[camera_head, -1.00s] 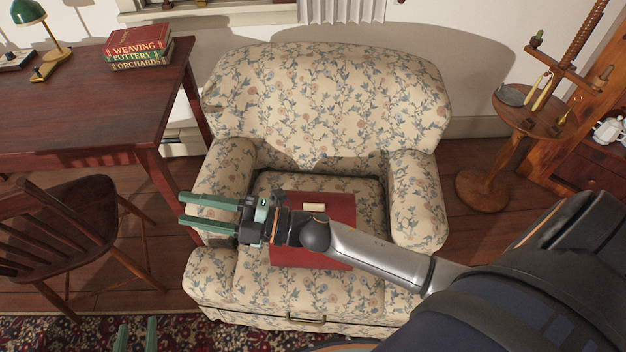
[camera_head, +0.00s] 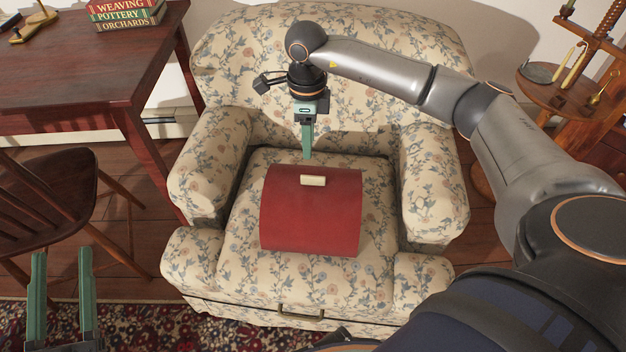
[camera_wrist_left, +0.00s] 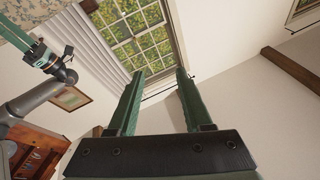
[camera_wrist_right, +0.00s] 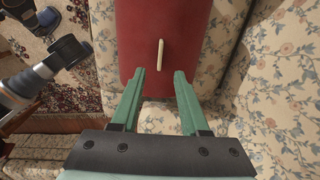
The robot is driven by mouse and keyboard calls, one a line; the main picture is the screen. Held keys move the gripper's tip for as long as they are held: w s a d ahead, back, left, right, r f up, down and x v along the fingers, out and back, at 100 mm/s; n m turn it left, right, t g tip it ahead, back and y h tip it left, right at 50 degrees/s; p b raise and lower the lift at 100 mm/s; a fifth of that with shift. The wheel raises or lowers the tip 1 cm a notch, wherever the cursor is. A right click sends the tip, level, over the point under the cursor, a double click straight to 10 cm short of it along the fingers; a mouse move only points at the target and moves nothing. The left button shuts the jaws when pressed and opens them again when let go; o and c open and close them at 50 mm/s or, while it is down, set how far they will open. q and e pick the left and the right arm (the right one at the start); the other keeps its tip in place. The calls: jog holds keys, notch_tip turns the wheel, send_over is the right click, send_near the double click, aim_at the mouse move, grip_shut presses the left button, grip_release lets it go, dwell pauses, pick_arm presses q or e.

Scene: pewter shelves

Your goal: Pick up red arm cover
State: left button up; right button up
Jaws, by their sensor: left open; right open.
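The red arm cover (camera_head: 311,218) lies on the seat of the floral armchair (camera_head: 420,200), with a cream tab (camera_head: 313,180) near its back edge. In the right wrist view the red cover (camera_wrist_right: 148,20) and its upright cream tab (camera_wrist_right: 160,53) are beyond the fingertips. My right gripper (camera_head: 307,156) points down just behind the cover's back edge, open and empty; in its wrist view the spread fingers (camera_wrist_right: 158,76) appear apart from the tab. My left gripper (camera_head: 62,252) is open and empty at the lower left, and its wrist view shows spread fingers (camera_wrist_left: 160,75) facing the window.
The armchair's arms and backrest surround the seat. A wooden desk (camera_head: 60,80) with stacked books (camera_head: 127,15) stands at left, with a chair (camera_head: 50,205) before it. A small round table (camera_head: 560,92) with candles stands at right.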

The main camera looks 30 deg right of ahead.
jog(key=b, duration=0.1)
send_over(313, 176)
jog(key=a, duration=0.1)
notch_tip(313, 176, down, 6)
jog(key=shift+w, duration=0.15)
jog(key=shift+f, duration=0.45)
jog(key=shift+d+f+b, duration=0.35)
jog(key=shift+f+b, duration=0.25)
jog(key=shift+f, duration=0.3)
jog(key=f, duration=0.2)
jog(key=shift+s+d+f+b, duration=0.2)
jog(key=shift+f+b, duration=0.1)
jog(key=shift+b, duration=0.1)
jog(key=shift+a+f, duration=0.1)
jog(key=shift+f, duration=0.1)
pick_arm(q)
jog(key=s+d+r+m+t+h, duration=0.1)
jog(key=s+r+m+h, duration=0.4)
jog(key=r+h, duration=0.3)
jog(key=shift+s+d+r+m+t, duration=0.15)
jog(key=shift+s+r+m+t, duration=0.25)
jog(key=shift+s+r, duration=0.2)
pick_arm(e)
jog(key=shift+r, duration=0.1)
grip_shut()
